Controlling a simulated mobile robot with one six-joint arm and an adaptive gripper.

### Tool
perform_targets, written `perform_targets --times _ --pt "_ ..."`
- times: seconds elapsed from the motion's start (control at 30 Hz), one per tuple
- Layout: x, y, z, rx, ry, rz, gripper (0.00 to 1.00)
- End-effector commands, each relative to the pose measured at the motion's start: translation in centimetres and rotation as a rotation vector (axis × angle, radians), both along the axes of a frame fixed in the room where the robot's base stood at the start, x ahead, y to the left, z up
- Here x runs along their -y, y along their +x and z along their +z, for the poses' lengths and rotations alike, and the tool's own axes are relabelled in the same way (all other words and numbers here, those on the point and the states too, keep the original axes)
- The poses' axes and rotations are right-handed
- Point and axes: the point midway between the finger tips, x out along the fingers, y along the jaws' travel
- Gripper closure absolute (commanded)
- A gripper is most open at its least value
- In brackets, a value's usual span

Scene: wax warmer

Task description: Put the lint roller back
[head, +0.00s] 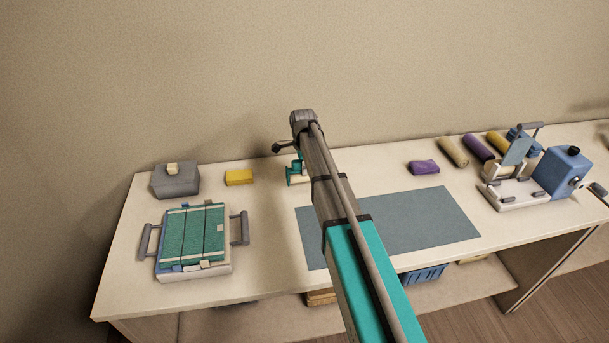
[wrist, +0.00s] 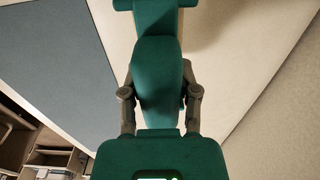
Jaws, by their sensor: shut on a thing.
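My gripper (wrist: 160,98) shows in the wrist view with its two grey fingers closed on either side of a teal, rounded body, which I take to be the lint roller (wrist: 158,75). A wider teal piece (wrist: 155,5) crosses beyond its far end at the top of the view; I cannot tell whether the two touch. In the head view my arm hides the gripper. A small teal and cream item (head: 297,172) shows just left of the arm, near the back of the table. It is partly hidden, and I cannot tell whether it is the roller or a holder.
A blue-grey mat (head: 430,215) lies on the table (head: 265,265). To the left are a grey lidded box (head: 175,182), a yellow block (head: 239,177) and a teal-topped tray (head: 190,240) with handles. To the right are a purple block (head: 424,167), several rolls and a blue machine (head: 562,172).

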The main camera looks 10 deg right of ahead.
Motion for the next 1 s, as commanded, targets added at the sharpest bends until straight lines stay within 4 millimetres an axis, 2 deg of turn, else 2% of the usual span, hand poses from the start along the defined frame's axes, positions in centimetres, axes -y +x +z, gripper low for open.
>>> perform_targets --times 0.1,0.4,1.0 --pt "0.1 0.7 -1.1 0.000 0.000 0.000 0.97" --pt "0.2 0.6 -3.5 0.000 0.000 0.000 0.97" --pt "0.2 0.6 -4.1 0.000 0.000 -0.001 0.97"
